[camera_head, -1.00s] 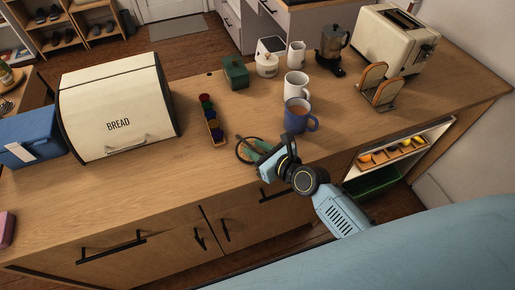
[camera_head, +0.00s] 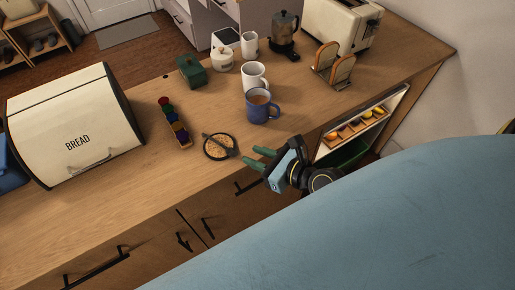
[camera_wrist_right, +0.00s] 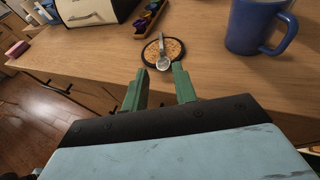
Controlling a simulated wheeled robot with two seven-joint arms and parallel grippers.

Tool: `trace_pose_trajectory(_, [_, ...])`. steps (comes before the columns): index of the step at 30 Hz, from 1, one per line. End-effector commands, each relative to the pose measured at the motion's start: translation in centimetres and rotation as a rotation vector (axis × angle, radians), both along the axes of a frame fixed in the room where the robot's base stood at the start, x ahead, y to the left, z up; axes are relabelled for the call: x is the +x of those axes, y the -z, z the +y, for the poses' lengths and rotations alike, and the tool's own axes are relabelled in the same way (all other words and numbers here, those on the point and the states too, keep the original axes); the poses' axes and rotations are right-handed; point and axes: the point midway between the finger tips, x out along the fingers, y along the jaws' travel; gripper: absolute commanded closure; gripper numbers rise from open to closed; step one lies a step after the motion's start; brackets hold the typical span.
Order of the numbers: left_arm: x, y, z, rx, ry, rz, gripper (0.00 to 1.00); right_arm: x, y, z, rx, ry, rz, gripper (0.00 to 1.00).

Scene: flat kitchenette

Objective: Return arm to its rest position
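My right gripper (camera_head: 256,159) is at the front edge of the wooden counter, beside a small round dish with a spoon across it (camera_head: 218,146). Its green fingers are apart with nothing between them, as the right wrist view (camera_wrist_right: 161,84) also shows. In that view the dish (camera_wrist_right: 175,48) lies on the counter beyond the fingertips, clear of them. A blue mug (camera_head: 262,106) with a brown drink stands behind the gripper, and it shows at the upper right of the wrist view (camera_wrist_right: 256,25). My left gripper is not in view.
A bread box (camera_head: 75,125) stands at the left. A strip of coloured pods (camera_head: 174,122), a green box (camera_head: 191,70), a white mug (camera_head: 255,77), a moka pot (camera_head: 285,31), a toaster (camera_head: 340,25) and a toast rack (camera_head: 333,66) occupy the counter. An open compartment (camera_head: 362,122) is below the counter's right side.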

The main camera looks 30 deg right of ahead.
Motion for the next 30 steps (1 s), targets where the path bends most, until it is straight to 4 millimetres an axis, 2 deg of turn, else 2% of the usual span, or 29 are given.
trace_pose_trajectory(14, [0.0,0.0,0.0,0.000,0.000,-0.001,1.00,0.0,0.0,0.0,-0.006,-0.003,-0.002,0.72])
trace_pose_trajectory(17, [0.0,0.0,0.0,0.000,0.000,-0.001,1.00,-0.3,0.0,0.5,-0.076,-0.046,-0.016,0.72])
trace_pose_trajectory(20, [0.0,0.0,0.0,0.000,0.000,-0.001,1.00,-1.1,0.1,1.6,-0.249,-0.156,-0.055,0.72])
trace_pose_trajectory(24, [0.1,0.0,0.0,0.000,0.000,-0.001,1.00,-3.0,0.3,3.1,-0.624,-0.404,-0.148,0.72])
trace_pose_trajectory(30, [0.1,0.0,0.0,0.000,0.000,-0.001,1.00,-6.0,1.0,3.7,-1.164,-0.810,-0.292,0.72])
